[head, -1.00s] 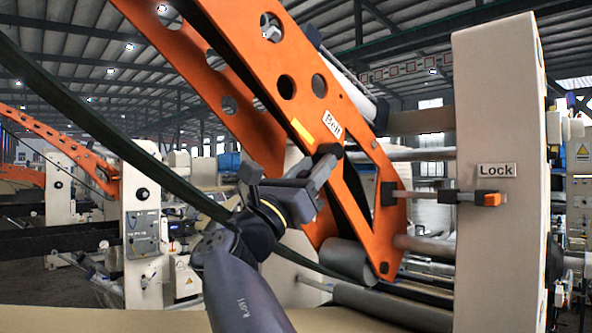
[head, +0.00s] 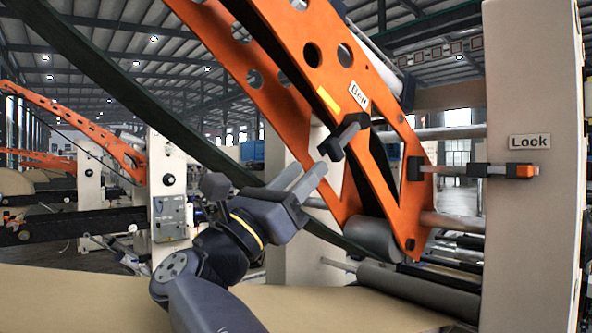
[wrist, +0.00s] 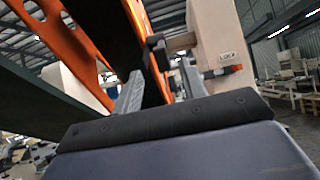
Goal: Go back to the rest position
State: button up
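My gripper (head: 311,167) is in the middle of the head view, pointing up and right. Its two grey fingers stand apart with nothing visible between them; the wrist view also shows the open fingers (wrist: 162,95). Just beyond the tips, a grey handle with black ends (head: 345,140) sits on the orange arm (head: 378,185), under the "Belt" label (head: 359,96). A small gap shows between fingertips and handle in the head view.
The beige upright (head: 530,230) on the right carries a "Lock" label (head: 530,142) and an orange-tipped latch (head: 500,171). A dark belt (head: 120,90) slants behind my arm. Brown kraft paper (head: 80,295) and a roller (head: 420,288) lie below.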

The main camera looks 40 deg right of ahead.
aim_at(335, 140)
dwell(0.4)
jog(key=p+x, duration=0.3)
jog(key=x, duration=0.7)
jog(key=shift+d+r, duration=0.2)
jog(key=shift+d+r+p, duration=0.1)
jog(key=shift+r+p, duration=0.1)
jog(key=shift+p, duration=0.35)
jog(key=shift+f, duration=0.2)
